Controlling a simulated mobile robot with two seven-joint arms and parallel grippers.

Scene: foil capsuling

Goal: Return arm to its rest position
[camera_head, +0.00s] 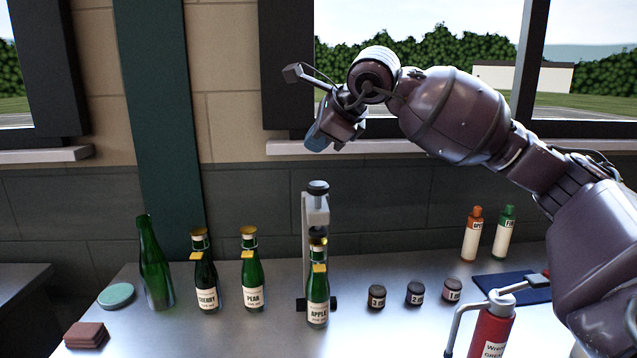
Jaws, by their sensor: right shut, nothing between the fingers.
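My right arm (455,112) comes in from the right and is raised above the table, in front of the window. My right gripper (322,138) is at its end, shut and empty, pointing down and left. It is apart from everything on the table. Below it stands a grey upright press (316,215) with a dark knob on top. A green bottle labelled APPLE (317,290) with a gold top stands upright right in front of the press. My left gripper is not in view.
A blue mat (515,287) lies right.

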